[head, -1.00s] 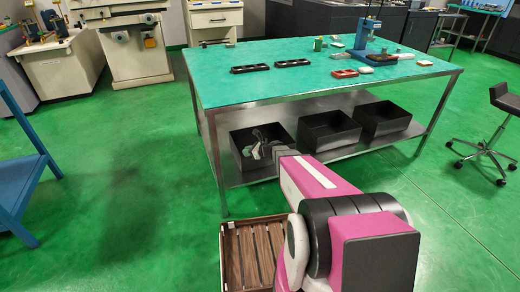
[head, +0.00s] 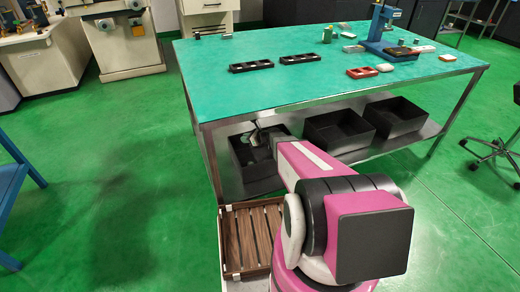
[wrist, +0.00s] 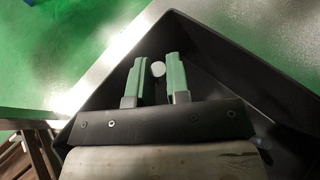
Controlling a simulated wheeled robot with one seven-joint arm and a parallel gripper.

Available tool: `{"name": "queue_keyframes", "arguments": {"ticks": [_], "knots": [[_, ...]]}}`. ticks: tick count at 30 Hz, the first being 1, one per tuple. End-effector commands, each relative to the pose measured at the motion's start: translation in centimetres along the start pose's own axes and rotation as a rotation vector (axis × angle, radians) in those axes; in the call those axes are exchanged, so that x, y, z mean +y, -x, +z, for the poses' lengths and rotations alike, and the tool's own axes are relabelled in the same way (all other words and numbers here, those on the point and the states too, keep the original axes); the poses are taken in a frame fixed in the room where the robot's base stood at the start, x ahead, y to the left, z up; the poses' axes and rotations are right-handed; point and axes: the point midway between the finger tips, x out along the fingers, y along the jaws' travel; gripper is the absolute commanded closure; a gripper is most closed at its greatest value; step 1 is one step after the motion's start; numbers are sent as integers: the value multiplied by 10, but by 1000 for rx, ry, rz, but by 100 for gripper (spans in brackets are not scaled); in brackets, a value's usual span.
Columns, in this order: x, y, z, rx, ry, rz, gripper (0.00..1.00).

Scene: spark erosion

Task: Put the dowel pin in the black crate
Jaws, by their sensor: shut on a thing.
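My gripper (wrist: 154,60) shows in the wrist view with two green-padded fingers. They are shut on a small pale round-ended piece, the dowel pin (wrist: 158,69), seen end-on between the tips. The fingers are over the inside of a black crate (wrist: 222,58), whose dark walls run around them. In the head view my arm reaches under the table to the left black crate (head: 257,180) on the lower shelf. Whether the pin touches the crate cannot be told.
Two more black crates stand to the right on the shelf, a middle one (head: 338,142) and a right one (head: 395,125). The green tabletop (head: 290,105) overhangs them. It bears black trays (head: 250,66), a red tray (head: 362,72) and a blue press (head: 384,30).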

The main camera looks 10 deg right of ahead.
Motion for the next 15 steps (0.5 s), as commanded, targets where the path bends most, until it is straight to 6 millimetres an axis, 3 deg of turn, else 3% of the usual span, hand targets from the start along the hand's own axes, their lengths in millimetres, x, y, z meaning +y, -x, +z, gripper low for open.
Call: {"name": "queue_keyframes", "arguments": {"ticks": [1, 9, 15], "knots": [[-15, -2, -9, 0, -1, -2, 100], [-66, 1, -45, 0, -2, -3, 100], [-89, 3, -62, 1, -1, -1, 100]]}}
